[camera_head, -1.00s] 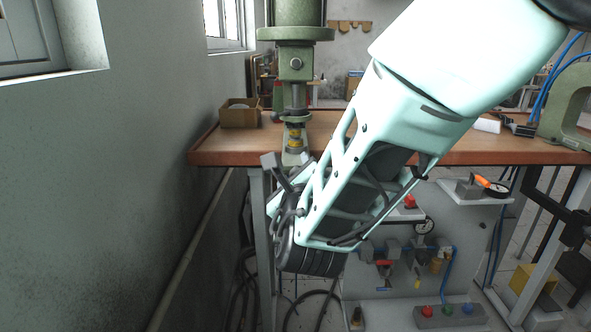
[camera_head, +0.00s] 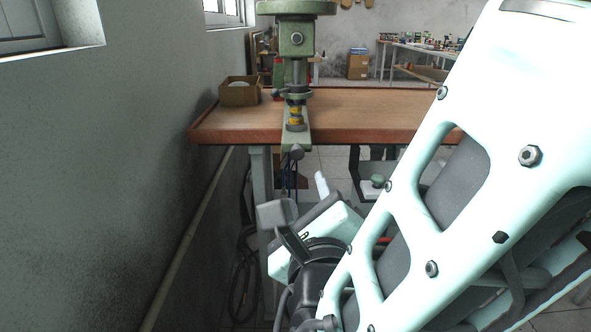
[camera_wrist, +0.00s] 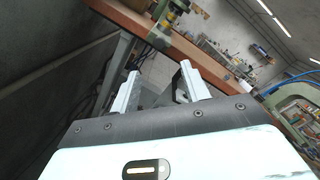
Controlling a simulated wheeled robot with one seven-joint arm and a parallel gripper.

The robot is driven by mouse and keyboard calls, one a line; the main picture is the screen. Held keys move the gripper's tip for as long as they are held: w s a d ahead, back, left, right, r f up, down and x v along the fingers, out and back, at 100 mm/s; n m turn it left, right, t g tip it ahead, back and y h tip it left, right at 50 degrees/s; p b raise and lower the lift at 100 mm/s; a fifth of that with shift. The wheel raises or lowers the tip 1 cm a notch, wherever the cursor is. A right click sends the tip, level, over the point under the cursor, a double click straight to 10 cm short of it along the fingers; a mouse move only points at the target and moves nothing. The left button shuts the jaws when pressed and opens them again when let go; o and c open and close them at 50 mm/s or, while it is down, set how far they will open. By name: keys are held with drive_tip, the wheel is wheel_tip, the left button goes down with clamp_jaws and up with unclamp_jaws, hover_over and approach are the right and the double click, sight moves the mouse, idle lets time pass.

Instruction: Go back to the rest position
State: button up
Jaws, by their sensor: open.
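My gripper shows in the wrist view (camera_wrist: 157,88) with its two pale fingers apart and nothing between them. In the head view my pale arm fills the right and lower middle. The gripper end there is mostly hidden behind my wrist, low in front of the wooden workbench (camera_head: 370,112). The green press (camera_head: 297,40) stands on the bench, with small brass-coloured parts (camera_head: 295,116) under its ram. The gripper is apart from the press and the bench.
The grey wall (camera_head: 120,150) with a pipe (camera_head: 195,230) runs close along the left. A cardboard box (camera_head: 240,93) sits on the bench's left end. In the wrist view, a second green machine (camera_wrist: 295,105) stands at the right.

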drive_tip(key=s+d+f+m+g+h, duration=0.1)
drive_tip(key=d+f+m+g+h, duration=0.1)
drive_tip(key=d+m+g+h, duration=0.35)
drive_tip(key=s+d+f+m+g+h, duration=0.1)
drive_tip(key=d+f+m+g+h, duration=0.15)
drive_tip(key=d+m, duration=0.55)
drive_tip(key=s+d+f+m+g+y, duration=0.2)
drive_tip(key=s+d+f+m+g, duration=0.25)
drive_tip(key=s+m+g, duration=0.65)
drive_tip(key=s+a+m+t+y, duration=0.1)
drive_tip(key=a+m+y, duration=0.5)
drive_tip(key=m, duration=0.7)
wheel_tip(320, 180, up, 16)
drive_tip(key=a+p, duration=0.1)
drive_tip(key=p, duration=1.5)
drive_tip(key=shift+s+r, duration=0.15)
